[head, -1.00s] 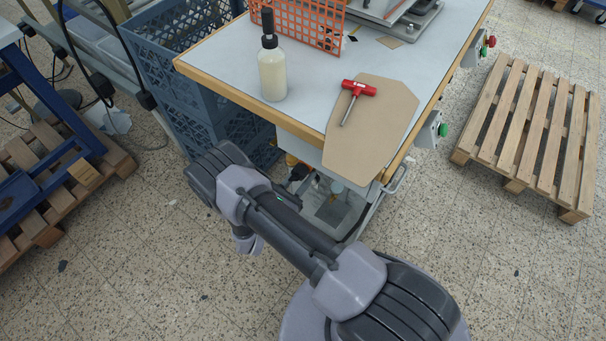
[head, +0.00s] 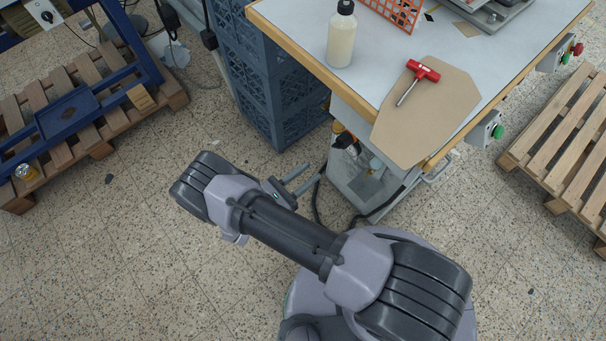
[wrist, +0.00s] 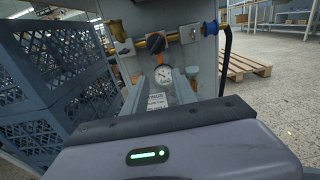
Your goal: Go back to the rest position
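My gripper (head: 313,172) points toward the bench's lower front, with its two fingers apart and nothing visible between them. It is over open floor, left of the grey cabinet under the bench. In the wrist view my gripper (wrist: 158,80) also shows two spaced fingers, with a pressure gauge (wrist: 163,75) and valves behind them. My arm is folded low in front of my base.
The bench (head: 300,32) holds a bottle (head: 341,38), a red-handled tool (head: 420,72) on a brown board (head: 438,112), and an orange grid (head: 398,10). Blue crates (head: 262,75) stand left of it. Pallets lie left (head: 85,75) and right (head: 560,130).

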